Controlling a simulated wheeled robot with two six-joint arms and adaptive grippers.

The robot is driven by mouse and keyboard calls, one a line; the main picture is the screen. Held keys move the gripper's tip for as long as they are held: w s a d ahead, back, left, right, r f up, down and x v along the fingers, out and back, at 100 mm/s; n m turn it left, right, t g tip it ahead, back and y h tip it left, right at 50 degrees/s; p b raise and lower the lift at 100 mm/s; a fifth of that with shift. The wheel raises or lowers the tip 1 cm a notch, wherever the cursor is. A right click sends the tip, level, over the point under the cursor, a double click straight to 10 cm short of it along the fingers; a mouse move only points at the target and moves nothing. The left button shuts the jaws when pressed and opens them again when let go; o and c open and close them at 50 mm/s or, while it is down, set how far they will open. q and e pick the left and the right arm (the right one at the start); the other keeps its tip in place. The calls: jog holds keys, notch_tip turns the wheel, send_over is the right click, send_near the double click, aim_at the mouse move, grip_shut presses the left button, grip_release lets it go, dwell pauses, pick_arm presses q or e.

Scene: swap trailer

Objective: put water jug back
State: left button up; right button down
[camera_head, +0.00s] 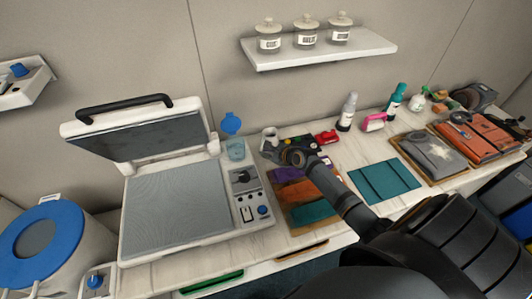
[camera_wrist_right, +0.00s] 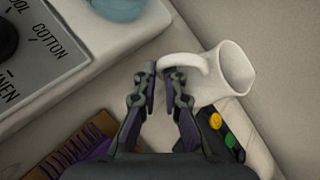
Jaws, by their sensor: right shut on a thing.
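The white water jug (camera_wrist_right: 233,70) lies ahead of my right gripper (camera_wrist_right: 163,76) in the right wrist view, its handle reaching to the fingertips. My right gripper is shut on the jug's handle. In the head view the jug (camera_head: 269,136) shows at the back of the counter, just right of the press, with my right gripper (camera_head: 283,150) beside it. The wrist hides part of the jug there. I cannot tell whether the jug touches the counter. My left gripper is not in view.
The open press (camera_head: 175,205) stands left of the jug, with a blue-lidded container (camera_head: 235,148) at its back corner. Colored folded cloths (camera_head: 310,212) lie in front. Bottles (camera_head: 348,110) stand to the right. A shelf with jars (camera_head: 320,50) hangs above.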

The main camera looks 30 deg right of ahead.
jog(key=shift+f, duration=0.15)
jog(key=c, duration=1.5)
grip_release()
jog(key=shift+o, duration=0.2)
jog(key=p+v, duration=0.3)
jog(key=v, duration=0.9)
jog(key=shift+a+p, duration=0.1)
jog(key=shift+p, duration=0.3)
